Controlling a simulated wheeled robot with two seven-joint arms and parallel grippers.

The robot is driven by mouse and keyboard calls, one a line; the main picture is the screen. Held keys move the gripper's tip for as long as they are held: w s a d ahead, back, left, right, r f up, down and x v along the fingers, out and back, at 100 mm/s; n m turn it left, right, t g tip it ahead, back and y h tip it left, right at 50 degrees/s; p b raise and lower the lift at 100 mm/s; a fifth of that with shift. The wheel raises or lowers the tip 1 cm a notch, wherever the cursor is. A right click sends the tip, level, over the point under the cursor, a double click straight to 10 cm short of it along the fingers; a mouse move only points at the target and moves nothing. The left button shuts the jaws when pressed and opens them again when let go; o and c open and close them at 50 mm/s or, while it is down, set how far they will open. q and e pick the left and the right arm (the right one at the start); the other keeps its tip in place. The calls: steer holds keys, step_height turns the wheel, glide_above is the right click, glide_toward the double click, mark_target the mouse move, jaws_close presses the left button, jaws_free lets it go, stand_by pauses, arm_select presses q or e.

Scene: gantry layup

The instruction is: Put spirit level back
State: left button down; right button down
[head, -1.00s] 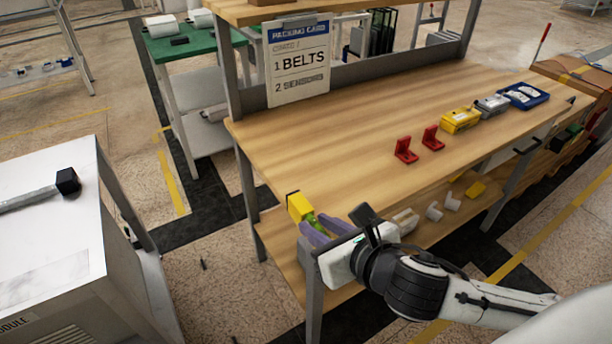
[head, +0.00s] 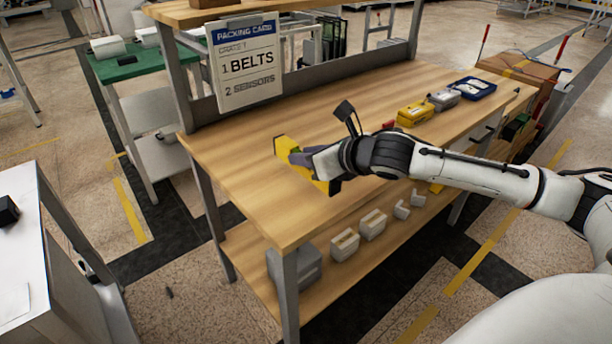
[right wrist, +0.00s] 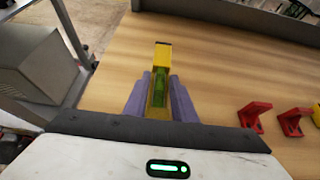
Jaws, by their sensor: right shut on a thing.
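The yellow spirit level (head: 283,149) with a green middle is held in my right gripper (head: 305,158), over the near left part of the wooden workbench (head: 235,138). In the right wrist view, the two purple fingers of the gripper (right wrist: 159,98) are shut on the sides of the level (right wrist: 162,58), and its yellow end points away from me. I cannot tell whether the level touches the bench top. My left gripper is not in view.
Two red brackets (right wrist: 253,114) (right wrist: 293,121) stand to the right in the right wrist view. Yellow (head: 414,113) and grey (head: 444,98) boxes and a blue tray (head: 473,88) line the bench's far right. A packing card (head: 243,62) hangs at the back. Grey blocks (head: 344,244) sit on the lower shelf.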

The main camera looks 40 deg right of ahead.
mark_target(306, 172)
steer(key=shift+f+b, duration=0.4)
steer(key=shift+f, duration=1.55)
steer(key=c, duration=1.5)
jaws_free()
steer(key=shift+f, duration=0.2)
steer(key=shift+o, duration=0.2)
steer(key=shift+r, duration=0.15)
steer(key=v, duration=0.9)
steer(key=shift+s+r, duration=0.2)
steer(key=shift+s, duration=0.05)
steer(key=shift+v, duration=1.25)
steer(key=shift+f, duration=0.1)
